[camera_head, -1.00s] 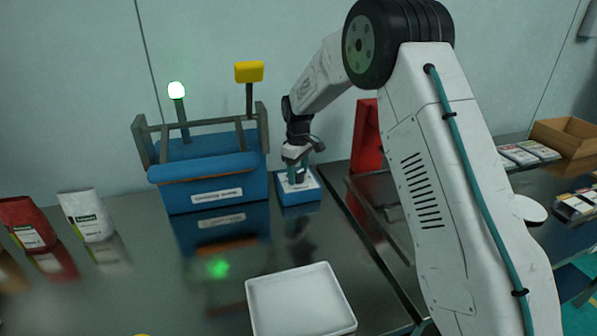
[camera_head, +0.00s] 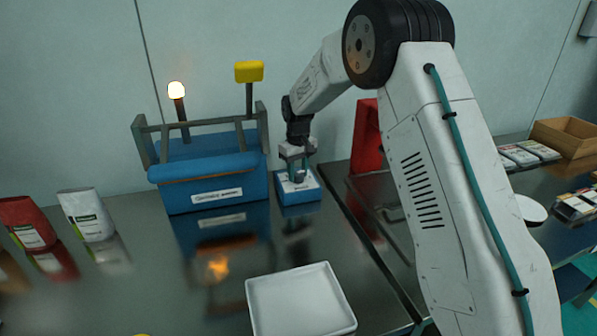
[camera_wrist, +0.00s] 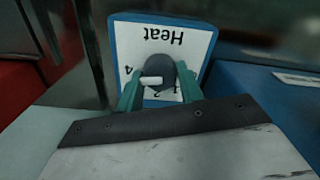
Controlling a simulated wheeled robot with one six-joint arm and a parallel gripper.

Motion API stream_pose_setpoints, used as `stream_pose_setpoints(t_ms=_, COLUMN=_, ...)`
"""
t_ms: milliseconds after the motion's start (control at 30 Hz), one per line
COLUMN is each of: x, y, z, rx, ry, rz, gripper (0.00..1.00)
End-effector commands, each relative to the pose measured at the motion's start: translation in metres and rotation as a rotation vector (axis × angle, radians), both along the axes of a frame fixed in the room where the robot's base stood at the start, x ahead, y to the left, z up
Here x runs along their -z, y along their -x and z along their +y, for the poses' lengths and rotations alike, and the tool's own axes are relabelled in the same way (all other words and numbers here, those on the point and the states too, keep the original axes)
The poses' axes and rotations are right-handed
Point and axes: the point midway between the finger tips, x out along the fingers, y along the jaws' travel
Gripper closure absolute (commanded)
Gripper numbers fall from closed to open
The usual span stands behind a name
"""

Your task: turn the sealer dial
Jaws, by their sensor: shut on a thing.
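The dial (camera_wrist: 168,76) is a dark round knob with a white pointer bar on a white plate marked "Heat". The plate appears upside down in the wrist view, with some numbers partly hidden. It sits on a small blue box (camera_wrist: 126,34), which also stands on the table in the head view (camera_head: 311,195). My gripper (camera_wrist: 158,88) is shut on the dial, with one green finger on each side. In the head view my gripper (camera_head: 297,171) points down onto the box and hides the dial.
A white tray (camera_head: 258,290) lies in front on the steel table. White (camera_head: 86,215) and red (camera_head: 25,223) pouches stand at the left. A red panel (camera_head: 366,135) rises behind my arm. A yellow block on a post (camera_head: 249,71) stands at the sealer.

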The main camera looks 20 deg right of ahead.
Motion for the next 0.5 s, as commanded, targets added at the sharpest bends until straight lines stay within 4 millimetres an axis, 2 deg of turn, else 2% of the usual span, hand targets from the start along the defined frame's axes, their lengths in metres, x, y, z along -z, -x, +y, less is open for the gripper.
stream_pose_setpoints(t_ms=167, x=-0.0004, y=-0.0002, z=0.0, rx=-0.001, ry=0.0, rz=-0.001, gripper=0.86)
stream_pose_setpoints(t_ms=200, x=-0.0005, y=-0.0002, z=0.0, rx=-0.001, ry=0.0, rz=-0.001, gripper=0.52)
stream_pose_setpoints(t_ms=233, x=-0.0004, y=-0.0002, z=0.0, rx=-0.001, ry=0.0, rz=-0.001, gripper=0.44)
stream_pose_setpoints(t_ms=500, x=-0.0005, y=-0.0001, z=-0.0001, rx=-0.002, ry=0.0, rz=-0.001, gripper=0.42)
